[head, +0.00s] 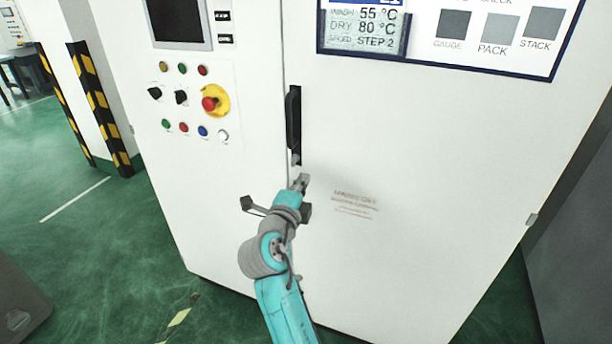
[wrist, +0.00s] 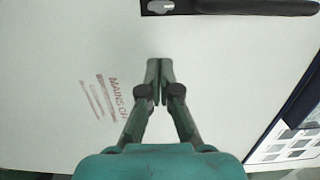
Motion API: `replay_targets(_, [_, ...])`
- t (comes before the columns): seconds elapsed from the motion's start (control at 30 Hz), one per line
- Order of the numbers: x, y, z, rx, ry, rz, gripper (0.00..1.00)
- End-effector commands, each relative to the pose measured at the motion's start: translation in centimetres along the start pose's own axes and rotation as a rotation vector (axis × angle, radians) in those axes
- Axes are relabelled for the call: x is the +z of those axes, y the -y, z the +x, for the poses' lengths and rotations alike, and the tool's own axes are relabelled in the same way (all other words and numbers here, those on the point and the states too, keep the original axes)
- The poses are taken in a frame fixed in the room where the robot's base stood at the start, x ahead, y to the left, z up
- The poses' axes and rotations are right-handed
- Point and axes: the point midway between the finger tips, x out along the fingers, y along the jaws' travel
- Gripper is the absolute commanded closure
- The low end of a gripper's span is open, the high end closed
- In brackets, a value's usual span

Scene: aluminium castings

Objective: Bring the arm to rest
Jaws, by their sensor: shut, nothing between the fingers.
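My gripper (head: 301,181) is at the end of my teal arm, in front of a tall white cabinet (head: 420,200). In the head view it is just below the cabinet's black door handle (head: 294,122). The wrist view shows my gripper (wrist: 160,68) with its two fingers together and nothing between them. The black handle (wrist: 250,8) runs along the top of that view, apart from the fingertips. Red printed text (wrist: 112,98) is on the door to the left of the fingers.
A control panel with a red emergency button (head: 210,103) is left of the handle. A settings board (head: 440,35) is on the door's upper part. Black and yellow striped posts (head: 100,108) stand at left. A grey surface (head: 580,220) borders the right.

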Motion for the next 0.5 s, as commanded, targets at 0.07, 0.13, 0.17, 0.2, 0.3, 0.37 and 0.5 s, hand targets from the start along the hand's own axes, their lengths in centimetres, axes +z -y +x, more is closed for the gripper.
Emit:
replay_targets(0.07, [0.2, -0.1, -1.3, 0.001, 0.002, 0.0, 1.0])
replay_targets(0.13, [0.3, -0.1, -2.5, 0.001, 0.003, 0.0, 1.0])
replay_targets(0.17, [0.3, -0.1, -3.0, 0.001, 0.003, 0.0, 1.0])
replay_targets(0.2, [0.4, -0.1, -3.6, 0.002, 0.002, -0.001, 1.0])
replay_targets(0.3, [0.5, -0.1, -5.0, 0.001, 0.002, -0.001, 1.0])
replay_targets(0.37, [0.6, -0.1, -5.6, 0.002, 0.002, 0.0, 1.0])
replay_targets(0.5, [0.6, -0.1, -6.4, 0.001, 0.0, -0.001, 1.0])
